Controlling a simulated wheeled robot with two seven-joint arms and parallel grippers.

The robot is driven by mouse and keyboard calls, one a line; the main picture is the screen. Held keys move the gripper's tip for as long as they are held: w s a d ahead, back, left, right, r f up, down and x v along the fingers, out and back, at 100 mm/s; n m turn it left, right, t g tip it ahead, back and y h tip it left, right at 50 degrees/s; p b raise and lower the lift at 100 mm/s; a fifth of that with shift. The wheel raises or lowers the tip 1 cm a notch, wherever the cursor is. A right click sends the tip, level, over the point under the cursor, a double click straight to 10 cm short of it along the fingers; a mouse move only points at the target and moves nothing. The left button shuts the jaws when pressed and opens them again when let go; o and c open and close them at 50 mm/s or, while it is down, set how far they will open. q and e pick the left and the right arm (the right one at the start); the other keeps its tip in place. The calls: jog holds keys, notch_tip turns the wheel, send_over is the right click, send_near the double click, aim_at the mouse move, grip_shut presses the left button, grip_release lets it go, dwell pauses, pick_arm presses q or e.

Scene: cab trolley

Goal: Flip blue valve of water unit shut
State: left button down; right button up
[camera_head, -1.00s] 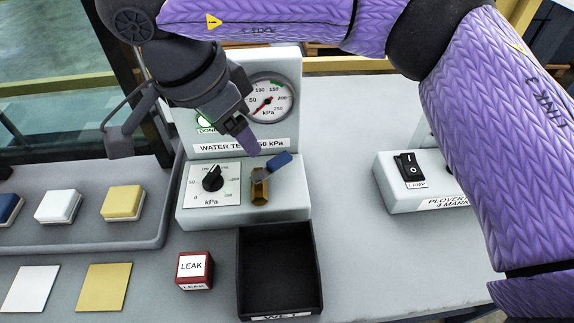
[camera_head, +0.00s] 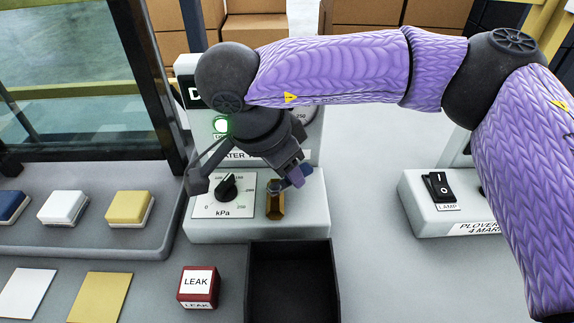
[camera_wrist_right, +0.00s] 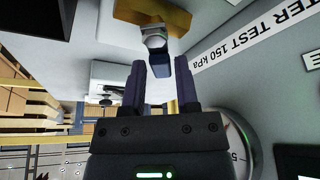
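The water unit (camera_head: 318,218) has a brass valve (camera_head: 275,203) with a blue lever (camera_head: 304,174) on its front box. The lever slants up to the right. My right gripper (camera_head: 293,180) is right at the lever and partly covers it. In the right wrist view, my open gripper (camera_wrist_right: 160,82) has a finger on each side of the blue lever (camera_wrist_right: 160,68), with gaps visible. The lever's end lies near the fingertips, and the brass body (camera_wrist_right: 150,18) is beyond it. My left gripper is out of view.
A black kPa dial (camera_head: 227,187) sits just left of the valve. A lit green lamp (camera_head: 221,125) is above it. A dark open tray (camera_head: 338,285) and a red LEAK block (camera_head: 198,287) lie in front. A switch box (camera_head: 415,210) stands to the right.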

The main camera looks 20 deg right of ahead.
grip_shut()
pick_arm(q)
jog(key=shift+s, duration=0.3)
